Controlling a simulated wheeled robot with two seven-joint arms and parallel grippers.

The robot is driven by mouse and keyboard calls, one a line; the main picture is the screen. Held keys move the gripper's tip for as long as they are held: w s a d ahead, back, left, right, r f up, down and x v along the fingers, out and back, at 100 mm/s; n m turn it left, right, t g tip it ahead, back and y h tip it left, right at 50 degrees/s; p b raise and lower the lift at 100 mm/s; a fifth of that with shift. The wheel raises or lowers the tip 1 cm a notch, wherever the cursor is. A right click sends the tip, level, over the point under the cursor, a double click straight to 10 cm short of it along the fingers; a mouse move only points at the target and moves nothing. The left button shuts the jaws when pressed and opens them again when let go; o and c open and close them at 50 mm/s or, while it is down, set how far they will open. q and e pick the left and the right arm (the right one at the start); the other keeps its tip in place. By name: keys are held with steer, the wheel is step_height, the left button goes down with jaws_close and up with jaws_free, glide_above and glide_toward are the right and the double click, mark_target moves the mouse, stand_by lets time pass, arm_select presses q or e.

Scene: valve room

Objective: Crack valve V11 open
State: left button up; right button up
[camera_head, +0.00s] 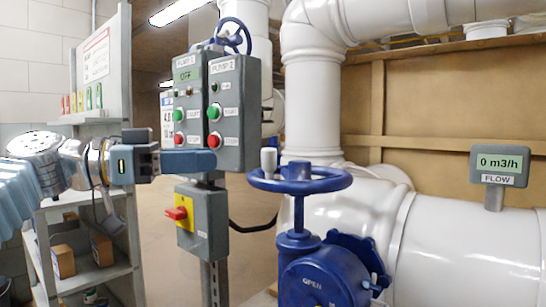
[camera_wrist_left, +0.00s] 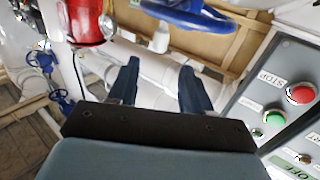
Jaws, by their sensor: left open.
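A blue valve with a horizontal handwheel (camera_head: 330,184) stands in the centre right of the head view, on a blue body (camera_head: 318,284) marked OPEN. I see no V11 tag. A pale upright knob (camera_head: 268,158) is on the wheel's left rim. The handwheel also shows at the top of the left wrist view (camera_wrist_left: 190,14). My left gripper (camera_head: 208,161) is left of the wheel, at about rim height in the picture, with its blue fingers pointing toward it. In the left wrist view its fingers (camera_wrist_left: 158,78) are spread with nothing between them. My right gripper is not in view.
Grey pump boxes with green and red buttons (camera_head: 234,112) stand just behind the left gripper. A red switch on a yellow plate (camera_head: 180,212) is below. A meter (camera_head: 500,164) reads 0 m3/h on white pipes (camera_head: 470,250). A shelf (camera_head: 100,272) stands at left.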

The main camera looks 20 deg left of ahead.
mark_target(269, 178)
arm_select(q)
steer(key=p+x, duration=0.1)
steer(key=x, duration=1)
steer(key=shift+w+d+f+p, duration=0.1)
steer(key=shift+w+p, duration=0.05)
steer(key=shift+p, duration=0.2)
jaws_close()
